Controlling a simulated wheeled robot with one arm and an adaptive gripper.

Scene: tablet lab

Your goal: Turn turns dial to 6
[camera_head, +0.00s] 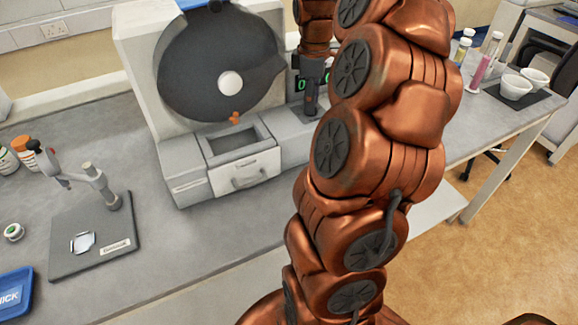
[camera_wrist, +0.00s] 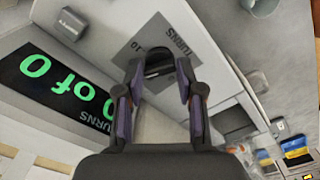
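The turns dial (camera_wrist: 158,66) is a small dark knob on a grey plate marked TURNS and 10, in the wrist view. My gripper (camera_wrist: 160,82) is open, its two fingertips apart on either side of the dial as seen in this view. I cannot tell whether they touch it. The display (camera_wrist: 58,84) beside it shows green digits reading 0 of 0 and the word TURNS. In the head view my gripper (camera_head: 311,108) points down at the right part of the machine (camera_head: 185,165); the dial is hidden there.
The machine has a black disc (camera_head: 205,60) and a front drawer (camera_head: 246,172). A stand on a grey base (camera_head: 105,225), bottles (camera_head: 25,150) and a blue tray (camera_head: 12,290) are at the left. White bowls (camera_head: 515,88) and tubes (camera_head: 487,57) stand at the right.

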